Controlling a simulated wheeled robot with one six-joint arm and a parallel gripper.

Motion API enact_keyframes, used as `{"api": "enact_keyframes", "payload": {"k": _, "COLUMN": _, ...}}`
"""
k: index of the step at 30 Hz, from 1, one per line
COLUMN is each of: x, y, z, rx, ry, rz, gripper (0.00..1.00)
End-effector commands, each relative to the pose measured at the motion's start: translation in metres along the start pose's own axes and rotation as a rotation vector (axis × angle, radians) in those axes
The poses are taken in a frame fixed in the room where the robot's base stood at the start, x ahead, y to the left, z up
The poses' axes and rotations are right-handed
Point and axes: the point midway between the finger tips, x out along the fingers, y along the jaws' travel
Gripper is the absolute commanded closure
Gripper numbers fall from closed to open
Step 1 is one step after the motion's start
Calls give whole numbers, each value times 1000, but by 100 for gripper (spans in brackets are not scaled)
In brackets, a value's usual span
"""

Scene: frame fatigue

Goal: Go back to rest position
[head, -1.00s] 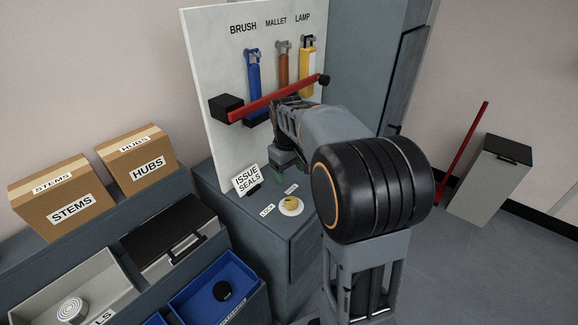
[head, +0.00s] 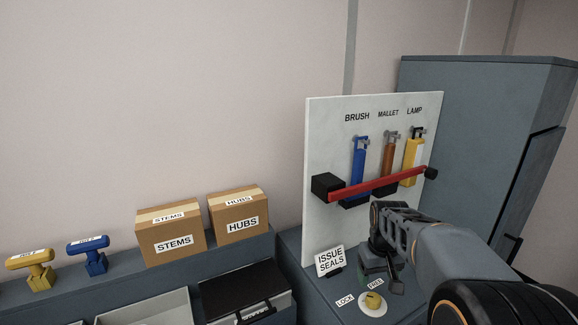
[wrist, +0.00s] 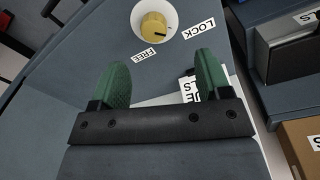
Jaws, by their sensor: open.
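My gripper (wrist: 163,68) is open and empty in the wrist view, its two green fingers spread wide. A yellow knob (wrist: 153,27) on a white round plate lies ahead of the fingertips, apart from them, between the labels FREE and LOCK. In the head view the gripper (head: 378,282) is low over the grey cabinet top, just behind the knob (head: 372,301); my arm partly hides it. My arm reaches in from the lower right and is bent, with the gripper hanging down.
A white board (head: 325,130) holds a brush (head: 359,160), mallet (head: 388,160) and lamp (head: 410,172) behind a red bar (head: 385,184). An ISSUE SEALS sign (head: 330,260) stands at the gripper's left. Cartons STEMS (head: 172,240) and HUBS (head: 240,222) sit further left. A tall cabinet (head: 480,130) stands right.

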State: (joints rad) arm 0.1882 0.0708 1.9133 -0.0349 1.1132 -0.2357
Motion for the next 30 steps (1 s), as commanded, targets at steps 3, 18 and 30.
{"api": "enact_keyframes", "payload": {"k": 3, "x": -4, "y": -26, "z": 40, "rx": 77, "ry": 58, "rz": -6, "gripper": 29}}
{"api": "enact_keyframes", "payload": {"k": 18, "x": -26, "y": -86, "z": 133, "rx": 72, "ry": 262, "rz": -35, "gripper": 29}}
{"api": "enact_keyframes", "payload": {"k": 30, "x": -26, "y": -86, "z": 133, "rx": 71, "ry": 265, "rz": -35, "gripper": 29}}
